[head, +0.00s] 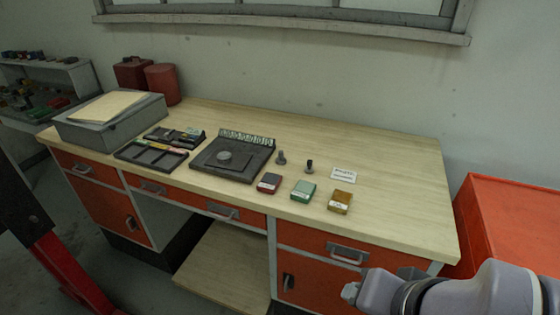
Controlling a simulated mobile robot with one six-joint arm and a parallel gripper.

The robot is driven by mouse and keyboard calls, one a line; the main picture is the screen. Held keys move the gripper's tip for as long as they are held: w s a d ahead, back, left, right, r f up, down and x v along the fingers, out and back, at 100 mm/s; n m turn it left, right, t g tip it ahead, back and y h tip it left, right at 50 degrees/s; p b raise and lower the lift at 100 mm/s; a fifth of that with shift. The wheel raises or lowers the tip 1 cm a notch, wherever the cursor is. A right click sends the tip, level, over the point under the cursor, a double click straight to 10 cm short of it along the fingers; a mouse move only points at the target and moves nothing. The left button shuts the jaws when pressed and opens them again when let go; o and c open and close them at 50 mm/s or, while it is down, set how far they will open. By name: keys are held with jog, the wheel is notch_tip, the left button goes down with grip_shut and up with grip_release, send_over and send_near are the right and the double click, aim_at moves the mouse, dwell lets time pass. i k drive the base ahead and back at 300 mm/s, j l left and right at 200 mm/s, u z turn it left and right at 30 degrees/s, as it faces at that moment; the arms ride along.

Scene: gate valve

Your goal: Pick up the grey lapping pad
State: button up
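A small grey round piece (224,156) lies on a dark rectangular plate (201,170) on the workbench; it may be the grey lapping pad, but I cannot tell for sure. Three small labelled blocks, red (269,183), green (303,191) and amber (341,201), sit in a row near the front edge, to the right of the plate. My gripper (351,291) is at the lower right, in front of the bench and apart from everything on it. Its fingers are too small and turned away to show whether they are open.
Two small dark upright parts (281,158) (309,166) and a white card (343,173) stand behind the blocks. Dark trays (150,153), a grey box (110,120) and red canisters (162,83) fill the left. The bench's right end (410,205) is clear. A red cabinet (510,220) adjoins it.

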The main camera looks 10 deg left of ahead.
aim_at(280, 160)
jog(key=i+j, duration=1.45)
jog(key=j, duration=0.25)
